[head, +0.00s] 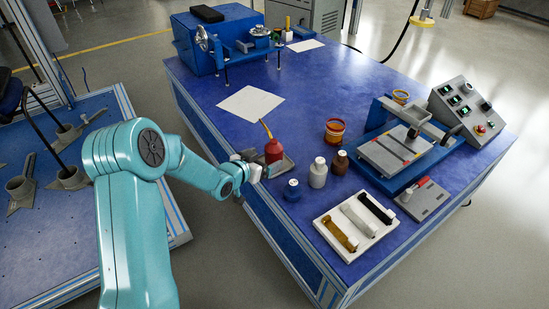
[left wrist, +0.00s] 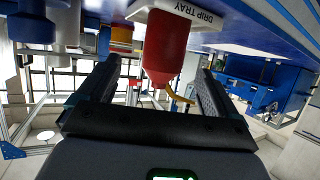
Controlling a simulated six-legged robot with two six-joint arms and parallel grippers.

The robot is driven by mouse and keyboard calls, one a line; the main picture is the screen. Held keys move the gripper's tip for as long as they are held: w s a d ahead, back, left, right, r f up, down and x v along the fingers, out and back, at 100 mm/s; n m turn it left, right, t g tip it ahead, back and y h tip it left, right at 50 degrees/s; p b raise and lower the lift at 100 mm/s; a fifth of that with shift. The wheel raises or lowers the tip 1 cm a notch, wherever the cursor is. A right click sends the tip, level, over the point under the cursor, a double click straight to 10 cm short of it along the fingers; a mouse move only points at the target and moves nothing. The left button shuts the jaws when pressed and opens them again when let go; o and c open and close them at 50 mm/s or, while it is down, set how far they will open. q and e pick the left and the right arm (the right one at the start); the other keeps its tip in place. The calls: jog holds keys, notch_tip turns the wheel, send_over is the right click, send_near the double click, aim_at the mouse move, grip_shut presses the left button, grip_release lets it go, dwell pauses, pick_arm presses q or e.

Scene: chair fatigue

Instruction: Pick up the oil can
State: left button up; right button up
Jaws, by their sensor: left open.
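The oil can (head: 273,151) is red with a thin yellow-orange spout. It stands upright on a grey drip tray (head: 287,166) near the left edge of the blue table. My left gripper (head: 262,170) is low at the table edge, right beside the can. In the left wrist view, which is upside down, the red can (left wrist: 167,45) shows between the two open dark fingers of my left gripper (left wrist: 158,68), with gaps at both sides. The jaws are not closed on it. The tray (left wrist: 205,20) is lettered "DRIP TRAY". My right gripper is not in view.
A blue bottle (head: 292,190), a white bottle (head: 318,173) and a brown bottle (head: 340,162) stand close right of the tray. A white tray (head: 325,228) with brushes lies in front. A paper sheet (head: 250,103) lies behind the can, with clear tabletop around it.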

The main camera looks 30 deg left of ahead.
aim_at(269, 155)
pick_arm(q)
jog(key=shift+x, duration=0.95)
jog(key=x, duration=0.1)
jog(key=b+x, duration=0.1)
jog(key=x, duration=0.1)
jog(key=b+x, duration=0.1)
jog(key=shift+w+a+f, duration=0.1)
jog(key=shift+w+a, duration=0.15)
jog(key=shift+w, duration=0.45)
jog(key=c, duration=1.4)
